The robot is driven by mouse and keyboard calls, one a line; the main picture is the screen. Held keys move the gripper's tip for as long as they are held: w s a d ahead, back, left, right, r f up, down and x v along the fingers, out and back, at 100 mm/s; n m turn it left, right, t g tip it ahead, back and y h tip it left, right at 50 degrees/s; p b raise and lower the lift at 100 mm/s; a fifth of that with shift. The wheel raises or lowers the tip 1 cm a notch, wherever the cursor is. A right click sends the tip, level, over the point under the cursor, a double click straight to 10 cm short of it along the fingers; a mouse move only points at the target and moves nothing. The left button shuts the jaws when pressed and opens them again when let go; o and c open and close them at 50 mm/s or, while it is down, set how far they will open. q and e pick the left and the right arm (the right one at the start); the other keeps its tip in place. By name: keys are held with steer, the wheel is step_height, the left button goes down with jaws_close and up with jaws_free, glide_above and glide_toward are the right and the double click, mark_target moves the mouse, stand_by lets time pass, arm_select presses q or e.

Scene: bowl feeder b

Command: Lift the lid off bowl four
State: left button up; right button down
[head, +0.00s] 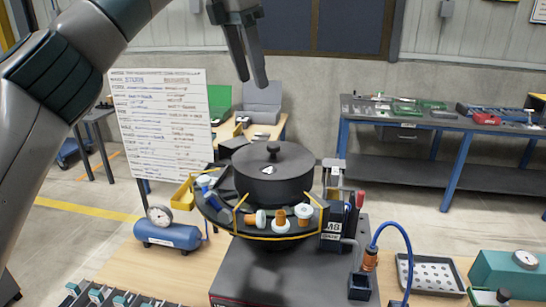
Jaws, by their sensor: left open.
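A dark round lid (290,160) with a knob on top (273,148) sits on a dark bowl (272,188) in the middle of the head view. A small white mark shows on the lid's front; I cannot read a bowl number. My left gripper (252,83) hangs from the top, fingers pointing down. It is open and empty, above and slightly left of the knob, clearly apart from it. My right gripper is not in view.
A dark tray with a yellow edge (270,237) circles the bowl and holds small orange-and-white parts. A small label block (332,229) and a blue hose (398,232) stand to its right. A blue tank with a gauge (168,236) is on the left. A whiteboard (160,125) stands behind.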

arm_select(q)
steer(key=shift+w+d+f, duration=0.1)
steer(key=shift+f, duration=0.05)
steer(key=p, duration=0.3)
glide_above(273, 145)
steer(key=a, duration=0.2)
steer(key=f, duration=1.1)
steer(key=shift+s+d+f, duration=0.1)
steer(key=shift+s+f, duration=0.2)
steer(key=shift+s, duration=0.1)
steer(key=shift+p+x, duration=0.9)
steer(key=shift+p, duration=0.25)
steer(key=shift+p+x, duration=0.6)
steer(key=shift+x, duration=0.45)
steer(key=shift+w+d+f, duration=0.1)
steer(key=shift+d+f, duration=0.2)
steer(key=shift+f, duration=0.25)
jaws_close()
